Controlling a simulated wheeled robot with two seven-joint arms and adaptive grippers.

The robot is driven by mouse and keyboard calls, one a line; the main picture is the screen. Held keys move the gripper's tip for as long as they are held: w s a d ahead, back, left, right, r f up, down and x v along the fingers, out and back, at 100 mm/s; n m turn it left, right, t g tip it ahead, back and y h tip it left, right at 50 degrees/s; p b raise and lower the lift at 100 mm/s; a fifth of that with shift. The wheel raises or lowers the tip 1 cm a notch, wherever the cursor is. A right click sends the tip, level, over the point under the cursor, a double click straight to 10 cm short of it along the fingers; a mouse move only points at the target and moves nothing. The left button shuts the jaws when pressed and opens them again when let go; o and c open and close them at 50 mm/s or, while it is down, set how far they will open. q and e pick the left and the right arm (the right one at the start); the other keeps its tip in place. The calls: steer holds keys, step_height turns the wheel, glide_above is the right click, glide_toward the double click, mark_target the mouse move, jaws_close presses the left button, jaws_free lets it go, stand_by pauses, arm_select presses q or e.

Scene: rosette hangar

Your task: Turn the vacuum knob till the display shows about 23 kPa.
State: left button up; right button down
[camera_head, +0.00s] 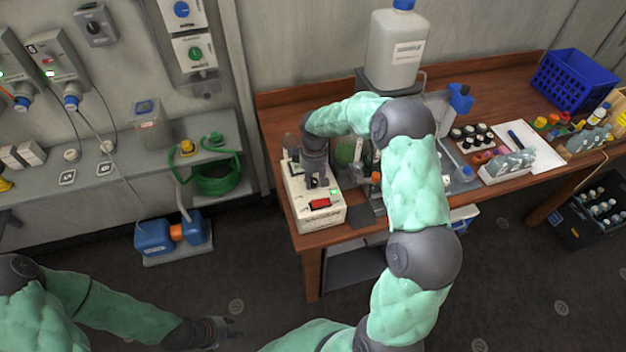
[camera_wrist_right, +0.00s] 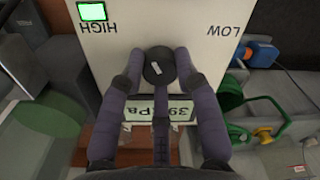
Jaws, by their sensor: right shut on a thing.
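The vacuum unit is a cream box (camera_head: 318,217) with a red switch (camera_head: 319,203), at the left end of the wooden bench. In the right wrist view, its round black knob (camera_wrist_right: 159,66) with a pale pointer mark sits between the fingers of my right gripper (camera_wrist_right: 158,62), which is shut on it. The label HIGH (camera_wrist_right: 98,28) is at left and LOW (camera_wrist_right: 226,30) at right, both upside down. The display (camera_wrist_right: 140,114) reads about 39 kPa, partly hidden by a finger. My left gripper (camera_head: 224,332) hangs low over the floor, its jaws too unclear to judge.
A green light (camera_wrist_right: 92,11) glows on the panel. A large white jug (camera_head: 396,52), a vial rack (camera_head: 473,136) and a blue basket (camera_head: 573,78) stand along the bench. A green hose coil (camera_head: 217,176) and a blue pump (camera_head: 155,237) are at the left.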

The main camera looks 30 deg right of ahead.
mark_target(314, 181)
steer(key=m+b, duration=0.1)
steer(key=m, duration=0.2)
steer(key=shift+f+m, duration=0.1)
steer(key=shift+m, duration=0.2)
steer(key=shift+s+m+b, duration=0.1)
steer(key=shift+m+b, duration=0.5)
steer(key=shift+m, duration=1.2)
steer(key=c, duration=0.9)
jaws_free()
steer(key=shift+r, duration=0.5)
step_height(314, 181, up, 11)
